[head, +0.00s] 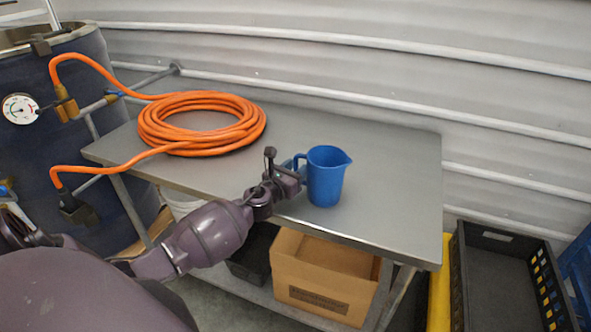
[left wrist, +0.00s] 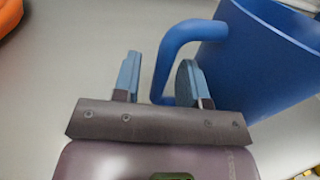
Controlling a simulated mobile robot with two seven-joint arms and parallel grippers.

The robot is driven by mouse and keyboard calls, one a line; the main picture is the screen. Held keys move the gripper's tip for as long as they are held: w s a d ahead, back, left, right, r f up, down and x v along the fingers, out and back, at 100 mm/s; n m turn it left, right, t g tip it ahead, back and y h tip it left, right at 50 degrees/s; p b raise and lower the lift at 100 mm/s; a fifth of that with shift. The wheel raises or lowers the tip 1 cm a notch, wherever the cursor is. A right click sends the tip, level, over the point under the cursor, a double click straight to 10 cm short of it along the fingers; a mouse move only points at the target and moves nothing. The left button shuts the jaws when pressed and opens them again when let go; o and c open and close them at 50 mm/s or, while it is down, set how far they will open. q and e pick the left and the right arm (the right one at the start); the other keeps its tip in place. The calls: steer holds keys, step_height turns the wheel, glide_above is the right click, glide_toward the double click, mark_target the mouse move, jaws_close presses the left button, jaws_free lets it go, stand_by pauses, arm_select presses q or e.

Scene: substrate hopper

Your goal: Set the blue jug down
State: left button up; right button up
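The blue jug (head: 326,178) stands upright on the grey metal table (head: 390,170), near its front edge, with its spout to the right and its handle to the left. My left gripper (head: 291,170) is at the handle side of the jug. In the left wrist view, the jug (left wrist: 265,60) fills the upper right. The two fingers of my left gripper (left wrist: 158,78) are apart, with the handle between them. A gap shows between the left finger and the handle, and the right finger is inside the handle loop. My right gripper is not in view.
A coiled orange hose (head: 200,123) lies on the table's left part and runs to a dark barrel (head: 50,150) with a gauge. A cardboard box (head: 322,280) sits below. A black crate (head: 505,280) stands right of the table. The tabletop right of the jug is clear.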

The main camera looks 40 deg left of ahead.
arm_select(q)
steer(key=s, duration=1.1)
steer(key=shift+s+d, duration=0.25)
steer(key=shift+s, duration=0.15)
steer(key=s+d+f+n+g, duration=0.3)
steer(key=s+d+f+n, duration=0.3)
steer(key=n, duration=1.1)
steer(key=s+d+f+n+g, duration=0.3)
steer(key=s+d+f+n, duration=0.4)
steer(key=n, duration=1)
steer(key=shift+s+d+f+n, duration=0.15)
steer(key=shift+s+f+n, duration=0.15)
steer(key=shift+s+f, duration=2.15)
steer(key=shift+s+r, duration=0.55)
steer(key=shift+r, duration=0.05)
